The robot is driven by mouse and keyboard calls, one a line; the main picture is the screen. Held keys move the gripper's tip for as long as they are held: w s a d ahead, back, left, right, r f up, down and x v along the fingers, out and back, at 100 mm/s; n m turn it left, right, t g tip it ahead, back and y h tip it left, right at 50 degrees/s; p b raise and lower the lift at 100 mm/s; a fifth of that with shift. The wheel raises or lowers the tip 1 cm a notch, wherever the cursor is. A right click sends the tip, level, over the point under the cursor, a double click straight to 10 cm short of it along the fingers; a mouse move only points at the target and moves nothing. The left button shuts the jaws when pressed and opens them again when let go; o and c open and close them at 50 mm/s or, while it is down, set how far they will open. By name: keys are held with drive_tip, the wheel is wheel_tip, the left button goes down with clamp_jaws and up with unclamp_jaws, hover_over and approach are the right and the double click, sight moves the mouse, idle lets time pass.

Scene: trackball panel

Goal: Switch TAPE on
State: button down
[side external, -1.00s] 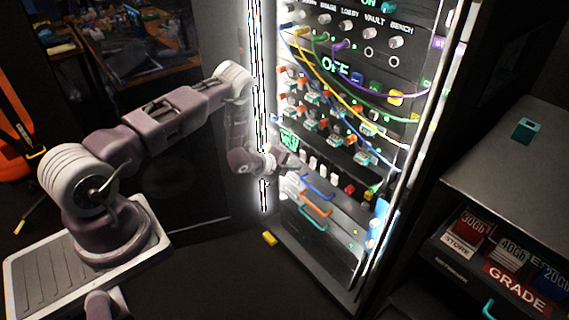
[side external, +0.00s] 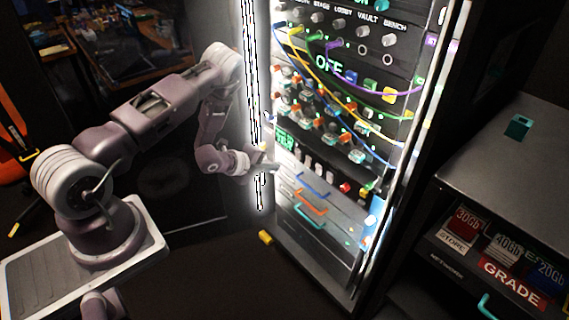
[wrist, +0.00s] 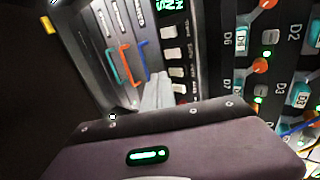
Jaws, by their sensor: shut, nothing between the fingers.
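A row of white rocker switches (side external: 312,168) sits low on the lit rack panel, below the knob rows. The same white switches (wrist: 173,55) show in the wrist view, beside green lettering. I cannot read a TAPE label in either view, so I cannot tell which switch is TAPE or its position. My gripper (side external: 272,167) is shut and empty, at the left edge of the rack, left of the white switches and apart from them. In the wrist view, its grey fingers (wrist: 158,92) point toward the switch row, and my wrist body hides the lower part of the picture.
Blue, orange and teal handles (side external: 313,207) lie below the switches. Coloured cables (side external: 345,85) hang across the upper panel. A bright light strip (side external: 252,90) edges the rack's left side. A grey cabinet (side external: 500,165) stands at right.

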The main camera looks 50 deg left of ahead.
drive_tip(key=shift+w, duration=0.1)
approach(307, 161)
wheel_tip(307, 161, down, 5)
drive_tip(key=shift+w+f, duration=0.2)
drive_tip(key=shift+w, duration=2.25)
drive_tip(key=shift+w, duration=0.15)
drive_tip(key=shift+r, duration=0.8)
